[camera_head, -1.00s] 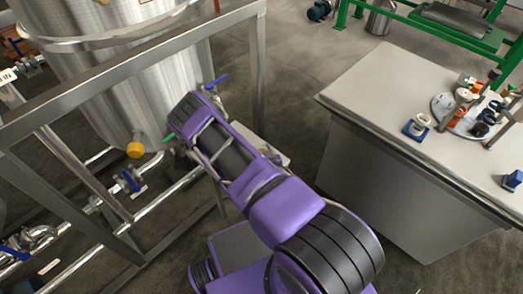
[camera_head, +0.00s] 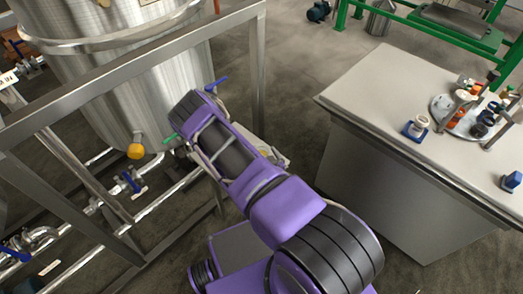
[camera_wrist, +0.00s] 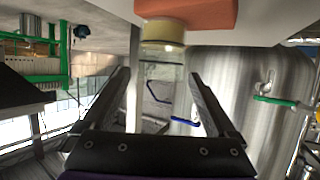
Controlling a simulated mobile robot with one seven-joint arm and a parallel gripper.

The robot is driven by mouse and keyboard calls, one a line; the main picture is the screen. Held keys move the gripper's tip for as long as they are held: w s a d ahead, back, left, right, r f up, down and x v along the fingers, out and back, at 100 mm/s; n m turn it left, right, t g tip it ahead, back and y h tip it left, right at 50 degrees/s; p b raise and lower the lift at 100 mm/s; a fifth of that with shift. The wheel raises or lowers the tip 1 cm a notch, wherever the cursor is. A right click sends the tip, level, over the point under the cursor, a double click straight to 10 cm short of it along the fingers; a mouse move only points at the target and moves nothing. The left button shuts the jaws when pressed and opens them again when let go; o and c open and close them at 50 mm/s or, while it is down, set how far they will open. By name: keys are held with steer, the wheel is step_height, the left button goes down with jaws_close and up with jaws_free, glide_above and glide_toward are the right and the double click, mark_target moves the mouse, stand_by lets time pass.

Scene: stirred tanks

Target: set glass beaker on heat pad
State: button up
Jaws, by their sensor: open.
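The wrist view appears upside down. In it, an orange block (camera_wrist: 205,12), which looks like the heat pad, lies on a pale surface at the top. The clear glass beaker (camera_wrist: 163,36), with yellowish contents at its base, appears to stand on the pad; its clear walls are hard to make out. My gripper (camera_wrist: 158,78) is open, with one finger on each side of the beaker's line and visible gaps to both. In the head view my purple arm hides the gripper, beaker and pad.
A steel tank (camera_head: 150,80) and its frame (camera_head: 258,70) stand close by at left, with a blue valve handle (camera_head: 217,83). A pale ledge (camera_head: 250,138) shows behind my arm. A grey bench (camera_head: 375,95) with lab items stands at right.

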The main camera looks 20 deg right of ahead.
steer(key=p+v, duration=0.1)
steer(key=v, duration=0.8)
steer(key=shift+s, duration=0.15)
